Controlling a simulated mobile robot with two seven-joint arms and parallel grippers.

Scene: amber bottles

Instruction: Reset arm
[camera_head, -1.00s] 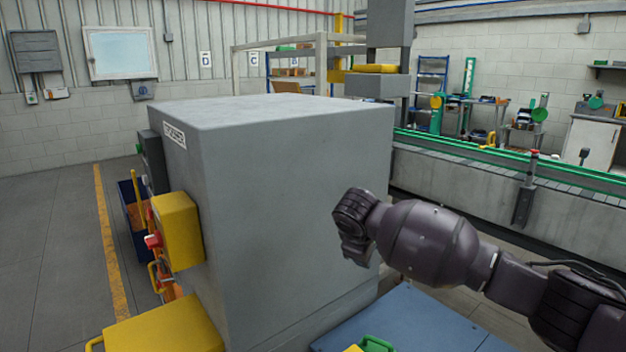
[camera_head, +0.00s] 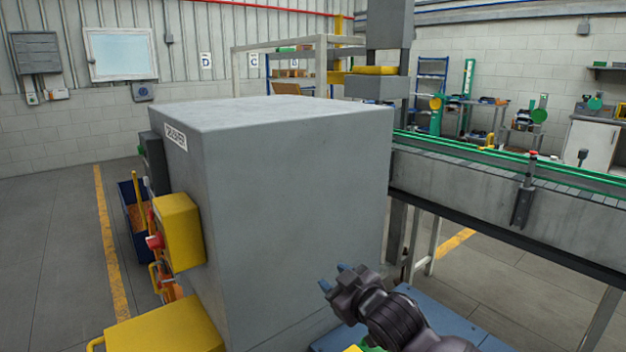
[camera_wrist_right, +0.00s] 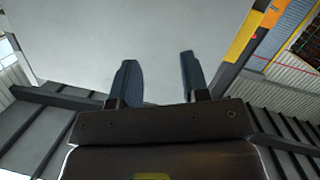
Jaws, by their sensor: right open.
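My right gripper (camera_head: 335,278) is low in the head view, in front of the grey cabinet's near right face and above the blue surface. Its two blue fingers stand apart with nothing between them. In the right wrist view the open fingers (camera_wrist_right: 158,80) point toward a plain pale surface. My left gripper is not in view. No amber bottles can be made out.
The large grey cabinet (camera_head: 290,210) fills the middle. A yellow box (camera_head: 179,231) is fixed to its left side, and a yellow surface (camera_head: 165,328) lies below. A blue surface (camera_head: 445,318) is at lower right. A conveyor (camera_head: 500,185) runs behind on the right.

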